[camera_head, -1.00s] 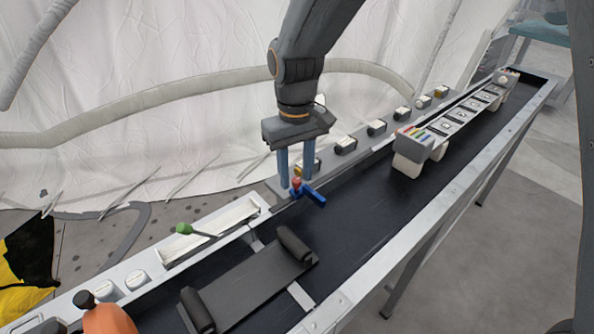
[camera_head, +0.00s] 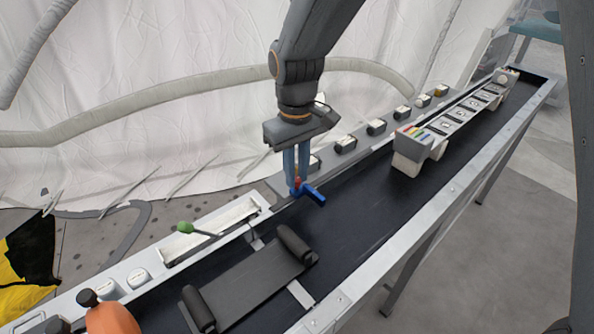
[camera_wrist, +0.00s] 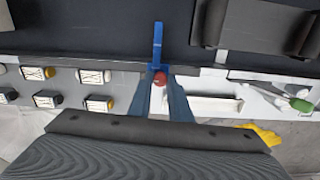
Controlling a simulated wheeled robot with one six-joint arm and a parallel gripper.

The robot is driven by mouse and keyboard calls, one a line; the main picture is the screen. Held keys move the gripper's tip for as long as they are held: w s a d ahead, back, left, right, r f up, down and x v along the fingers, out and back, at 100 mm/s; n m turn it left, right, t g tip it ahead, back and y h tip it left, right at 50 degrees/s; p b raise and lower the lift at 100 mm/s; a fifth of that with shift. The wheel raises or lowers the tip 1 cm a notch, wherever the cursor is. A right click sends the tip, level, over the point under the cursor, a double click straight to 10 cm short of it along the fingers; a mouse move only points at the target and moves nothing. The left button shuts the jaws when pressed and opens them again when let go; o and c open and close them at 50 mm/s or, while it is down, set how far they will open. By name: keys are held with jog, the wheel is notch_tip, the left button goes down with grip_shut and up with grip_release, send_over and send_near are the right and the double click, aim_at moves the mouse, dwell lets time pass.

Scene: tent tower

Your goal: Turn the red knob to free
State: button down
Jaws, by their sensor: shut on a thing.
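The red knob (camera_head: 297,182) sits at the inner edge of the grey panel along the dark trough. It also shows in the wrist view (camera_wrist: 159,78), between my blue fingers. A blue bar (camera_head: 314,195) extends from beside the knob over the trough; in the wrist view this bar (camera_wrist: 157,42) points straight up. My gripper (camera_head: 296,190) reaches down from above and is shut on the red knob, its fingers partly hiding it. Any marking for free at the knob cannot be read.
Several small white blocks (camera_head: 376,127) line the grey panel beyond the knob. A green-tipped lever (camera_head: 184,228) stands nearer, by a white recess. A dark roller carriage (camera_head: 250,282) lies in the near trough; a white wheeled carriage (camera_head: 410,150) stands farther along.

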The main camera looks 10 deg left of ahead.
jog(key=n+p, duration=0.1)
jog(key=n, duration=0.3)
jog(key=shift+n+p, duration=0.35)
jog(key=shift+n, duration=2.05)
jog(key=c, duration=1.6)
grip_release()
jog(key=shift+c, duration=0.2)
jog(key=shift+r, duration=0.1)
jog(key=shift+r+b, duration=0.8)
jog(key=shift+r, duration=3)
